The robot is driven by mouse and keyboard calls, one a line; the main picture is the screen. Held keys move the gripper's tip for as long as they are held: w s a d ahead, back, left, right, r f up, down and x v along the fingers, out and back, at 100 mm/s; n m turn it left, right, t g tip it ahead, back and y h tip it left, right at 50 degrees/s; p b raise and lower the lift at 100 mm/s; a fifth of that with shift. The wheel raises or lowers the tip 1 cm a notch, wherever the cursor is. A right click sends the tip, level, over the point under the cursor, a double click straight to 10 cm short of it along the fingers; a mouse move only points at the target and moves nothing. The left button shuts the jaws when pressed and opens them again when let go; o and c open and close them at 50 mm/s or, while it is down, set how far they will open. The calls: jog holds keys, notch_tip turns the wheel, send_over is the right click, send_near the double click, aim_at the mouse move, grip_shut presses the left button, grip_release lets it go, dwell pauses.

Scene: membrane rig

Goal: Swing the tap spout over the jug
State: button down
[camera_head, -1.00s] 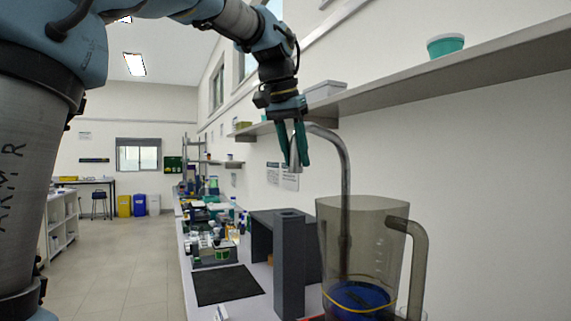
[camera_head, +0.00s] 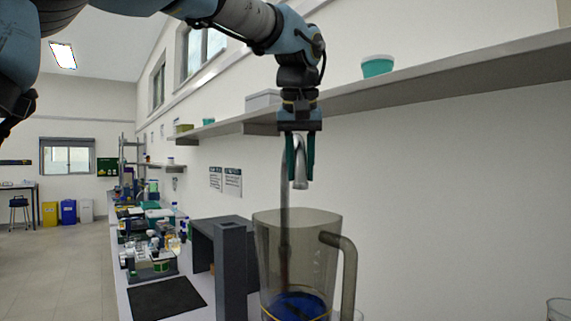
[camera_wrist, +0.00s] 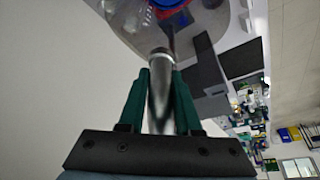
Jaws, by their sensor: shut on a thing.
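The metal tap spout (camera_head: 299,172) hangs between the green fingers of my gripper (camera_head: 300,180), which is shut on it. Its pipe (camera_head: 284,208) rises behind the translucent grey jug (camera_head: 325,270) and bends over at the top. In the head view the spout's tip appears above the jug's open top, with a gap between them. In the wrist view the spout (camera_wrist: 160,78) runs between the fingertips (camera_wrist: 160,75), and its end appears at the near edge of the jug (camera_wrist: 128,22). Blue shows low in the jug.
A dark grey upright block (camera_head: 232,272) stands left of the jug. A shelf (camera_head: 430,85) with a teal tub (camera_head: 377,66) runs along the wall close to my gripper. Bench clutter and a black mat (camera_head: 165,299) lie further left.

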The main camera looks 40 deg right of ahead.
jog(key=shift+s+d+f, duration=0.2)
jog(key=shift+s+d, duration=0.15)
jog(key=shift+s, duration=0.2)
jog(key=c, duration=0.8)
grip_release()
jog(key=shift+s, duration=0.15)
jog(key=shift+o, duration=0.9)
jog(key=shift+r, duration=0.1)
jog(key=shift+w+r, duration=0.1)
jog(key=shift+w, duration=0.1)
jog(key=shift+s+a+r, duration=0.1)
jog(key=shift+r, duration=0.25)
jog(key=b+v, duration=0.1)
jog(key=v, duration=0.9)
